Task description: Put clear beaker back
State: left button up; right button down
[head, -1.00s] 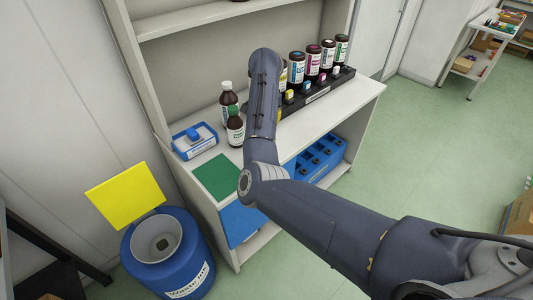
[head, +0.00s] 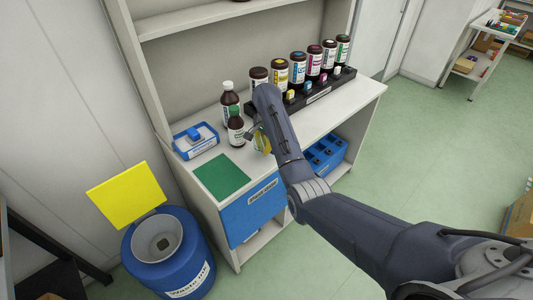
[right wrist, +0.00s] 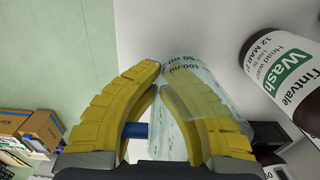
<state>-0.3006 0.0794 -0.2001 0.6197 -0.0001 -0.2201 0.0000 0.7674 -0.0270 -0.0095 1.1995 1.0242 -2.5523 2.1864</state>
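The clear beaker (right wrist: 190,68), with printed volume marks, shows in the right wrist view. My right gripper (right wrist: 160,85) has yellow fingers with tips close together at the beaker's left wall. One finger is outside the wall and the other shows through the clear side, so it looks shut on the wall. In the head view my right gripper (head: 261,141) is over the worktop's front edge, right of the brown bottles, partly hidden by my arm. I cannot make out the beaker there. My left gripper is not in view.
A green mat (head: 221,177), a blue tray (head: 196,141) and a black rack of ink bottles (head: 318,92) are nearby. A blue waste bin (head: 175,262) stands front left.

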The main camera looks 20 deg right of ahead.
jog(key=shift+f, duration=1.3)
jog(key=shift+f, duration=0.15)
jog(key=c, duration=1.6)
grip_release()
notch_tip(320, 180, up, 9)
jog(key=shift+r, duration=0.15)
jog(key=shift+s+d+r, duration=0.1)
jog(key=shift+r, duration=1.4)
